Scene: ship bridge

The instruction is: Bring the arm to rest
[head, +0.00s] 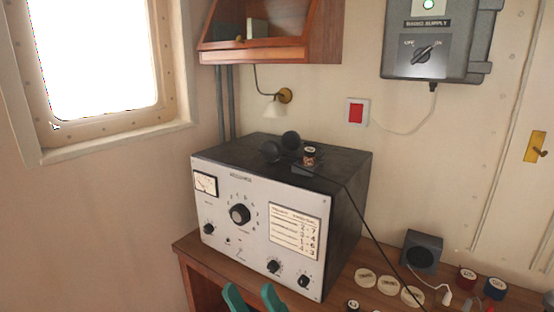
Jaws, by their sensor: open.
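My gripper (252,292) shows at the bottom edge in the head view as two teal fingertips with a gap between them. It is open, and nothing shows between the fingers. The fingertips are in front of the lower edge of a grey-faced radio set (262,222), left of its centre. I cannot tell how far they are from it. The rest of my arm is below the picture.
Pale discs (388,286), a small speaker (422,251) and dark red and blue spools lie right. A wall lamp (274,107) and shelf (270,48) are above.

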